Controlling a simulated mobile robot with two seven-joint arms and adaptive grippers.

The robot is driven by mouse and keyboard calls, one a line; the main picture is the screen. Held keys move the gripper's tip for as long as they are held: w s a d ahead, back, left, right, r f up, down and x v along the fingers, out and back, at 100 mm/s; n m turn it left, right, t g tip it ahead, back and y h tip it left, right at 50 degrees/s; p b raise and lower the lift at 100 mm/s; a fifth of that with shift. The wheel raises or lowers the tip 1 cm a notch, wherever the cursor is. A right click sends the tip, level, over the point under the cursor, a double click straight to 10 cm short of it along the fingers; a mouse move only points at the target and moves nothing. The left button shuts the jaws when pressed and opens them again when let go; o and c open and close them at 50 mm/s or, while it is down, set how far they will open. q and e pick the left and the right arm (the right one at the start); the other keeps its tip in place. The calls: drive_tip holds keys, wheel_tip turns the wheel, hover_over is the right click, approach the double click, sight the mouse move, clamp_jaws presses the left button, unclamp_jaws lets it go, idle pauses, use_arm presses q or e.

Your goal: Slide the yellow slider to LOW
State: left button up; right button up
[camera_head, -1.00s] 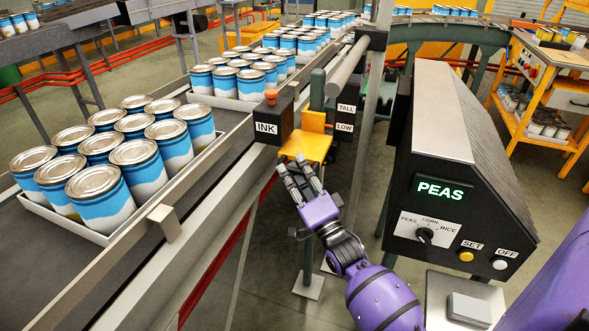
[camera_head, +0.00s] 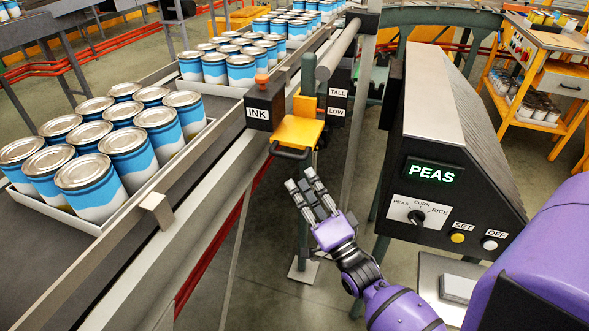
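The yellow slider (camera_head: 298,130) is a flat plate with a short upright part and a dark handle (camera_head: 290,153) at its front. It sits on a green post beside the conveyor. The LOW label (camera_head: 337,112) is under the TALL label (camera_head: 339,93) on a dark panel just right of the slider. In the picture the plate is slightly below the LOW label's height. My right gripper (camera_head: 302,180) is in front of and below the slider, apart from the handle in the picture. Its grey fingers are spread with nothing between them. My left gripper is not in view.
Left of the slider is a dark INK box (camera_head: 265,106) with an orange knob. Trays of blue-and-white cans (camera_head: 127,160) stand on the conveyor. A control box showing PEAS (camera_head: 433,172) stands close on the right of my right arm. Floor shows below my gripper.

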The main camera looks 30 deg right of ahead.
drive_tip(key=shift+v, duration=1.45)
